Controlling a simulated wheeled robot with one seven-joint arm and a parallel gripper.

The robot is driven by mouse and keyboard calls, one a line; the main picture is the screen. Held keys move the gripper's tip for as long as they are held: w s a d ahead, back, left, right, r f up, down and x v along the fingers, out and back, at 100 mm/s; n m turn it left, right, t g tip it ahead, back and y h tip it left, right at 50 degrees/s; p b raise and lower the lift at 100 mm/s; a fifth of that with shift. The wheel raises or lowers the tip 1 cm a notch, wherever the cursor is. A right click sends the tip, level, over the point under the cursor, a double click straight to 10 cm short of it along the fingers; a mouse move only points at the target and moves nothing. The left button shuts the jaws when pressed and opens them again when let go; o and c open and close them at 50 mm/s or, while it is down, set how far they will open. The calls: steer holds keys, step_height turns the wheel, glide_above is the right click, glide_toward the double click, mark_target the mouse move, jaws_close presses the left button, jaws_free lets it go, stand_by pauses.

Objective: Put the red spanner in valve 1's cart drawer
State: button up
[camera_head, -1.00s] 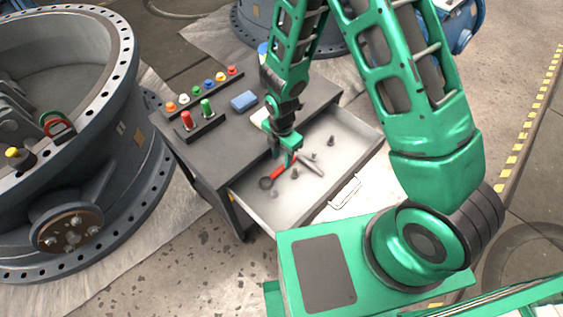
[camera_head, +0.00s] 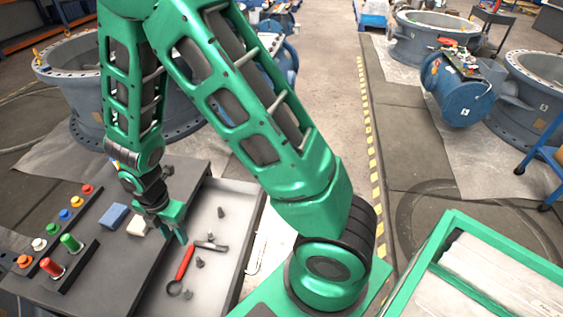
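The red spanner (camera_head: 184,263) lies in the open grey drawer (camera_head: 226,194) of the dark cart, its dark ring end toward the front of the picture. My gripper (camera_head: 172,232) is above the left edge of the drawer, just beyond the spanner's far end. Its fingers look spread and empty, apart from the spanner. A grey tool (camera_head: 210,246) and several small dark fittings (camera_head: 221,212) lie in the drawer around the spanner. No number shows on the cart to tell which valve it belongs to.
The cart top (camera_head: 120,262) carries a rack of coloured knobs (camera_head: 64,214), red and green pegs (camera_head: 70,243), a blue block (camera_head: 113,217) and a white block (camera_head: 138,226). A large grey valve ring (camera_head: 72,75) stands behind. Floor beyond the yellow-striped line (camera_head: 371,150) is partly clear.

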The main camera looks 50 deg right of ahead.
steer(key=s+d+r+m, duration=0.2)
steer(key=d+r+m, duration=0.55)
steer(key=d, duration=0.25)
steer(key=s+d+r+m, duration=0.3)
steer(key=d+r+m, duration=0.4)
steer(key=d+r, duration=0.2)
steer(key=s+d+r+m, duration=0.4)
steer(key=s+m, duration=0.3)
steer(key=s, duration=0.2)
steer(key=s+d+r+m, duration=0.5)
steer(key=s+m, duration=0.3)
steer(key=shift+s, duration=0.35)
steer(key=shift+w+d+f+m, duration=0.1)
steer(key=shift+w+m, duration=0.05)
steer(key=shift+m, duration=0.1)
steer(key=shift+w+f, duration=0.2)
steer(key=shift+w, duration=0.3)
